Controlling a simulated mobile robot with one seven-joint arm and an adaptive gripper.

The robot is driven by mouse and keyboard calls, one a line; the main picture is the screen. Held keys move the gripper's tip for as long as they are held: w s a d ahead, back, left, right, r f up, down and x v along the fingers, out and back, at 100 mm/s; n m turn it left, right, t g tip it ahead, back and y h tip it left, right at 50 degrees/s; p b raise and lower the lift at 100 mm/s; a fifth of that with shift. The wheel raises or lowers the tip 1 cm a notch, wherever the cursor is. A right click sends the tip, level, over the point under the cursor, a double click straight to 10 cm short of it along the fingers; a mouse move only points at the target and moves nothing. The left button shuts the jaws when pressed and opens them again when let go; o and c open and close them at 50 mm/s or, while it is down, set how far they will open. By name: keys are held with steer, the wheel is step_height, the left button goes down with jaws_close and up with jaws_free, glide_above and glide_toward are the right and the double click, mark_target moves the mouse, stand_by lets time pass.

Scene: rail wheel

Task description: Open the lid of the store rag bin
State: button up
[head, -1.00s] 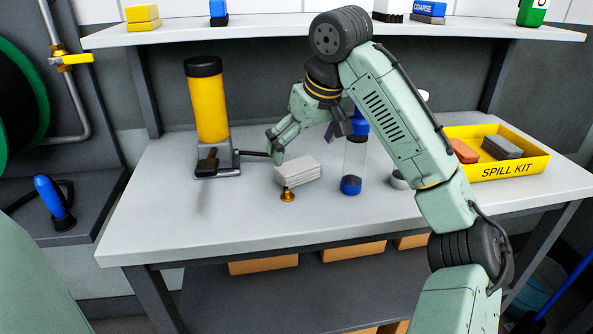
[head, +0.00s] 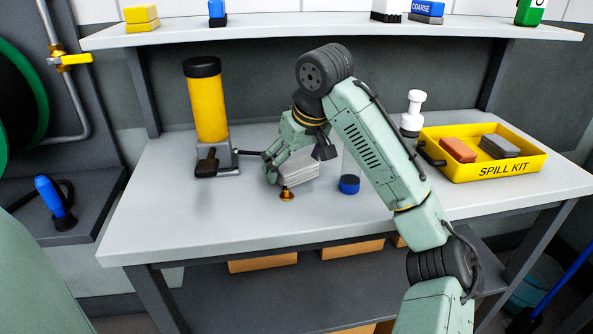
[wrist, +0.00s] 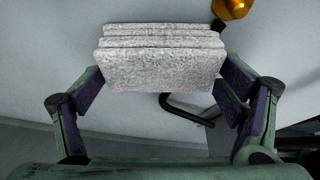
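I cannot clearly pick out a rag bin or its lid in either view. My gripper (head: 282,168) is over the bench at a stack of grey-white folded cloths or pads (head: 299,177). In the wrist view my gripper (wrist: 163,78) has its two fingers wide apart, one at each side of the stack (wrist: 160,68). The stack lies between and just beyond the fingertips; whether they touch it I cannot tell. In the head view the wrist and fingers hide part of the stack.
A yellow cylinder with black cap (head: 207,105) stands left on the bench (head: 150,225). A small brass piece (head: 287,194) sits before the stack. A clear blue-based container (head: 349,184) is partly behind my arm. Right are a white bottle (head: 412,115) and yellow SPILL KIT tray (head: 470,172).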

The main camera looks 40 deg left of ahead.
mark_target(294, 161)
steer(key=c, duration=0.9)
steer(key=shift+r, duration=0.15)
steer(key=shift+r, duration=0.6)
step_height(294, 161, up, 2)
steer(key=shift+b, duration=0.3)
steer(key=s+d+b, duration=0.1)
steer(key=s+d, duration=0.2)
steer(key=s+d+r+b, duration=0.1)
steer(key=s+d, duration=0.2)
steer(key=d, duration=0.1)
steer(key=s+d+b, duration=0.1)
steer(key=s+d, duration=0.2)
steer(key=s, duration=0.1)
steer(key=shift+s+d+r, duration=0.1)
steer(key=shift+d+r, duration=0.05)
steer(key=shift+d, duration=0.15)
steer(key=shift+s+d+r, duration=0.15)
steer(key=shift+s+d, duration=0.3)
steer(key=shift+s, duration=0.05)
steer(key=shift+s, duration=0.1)
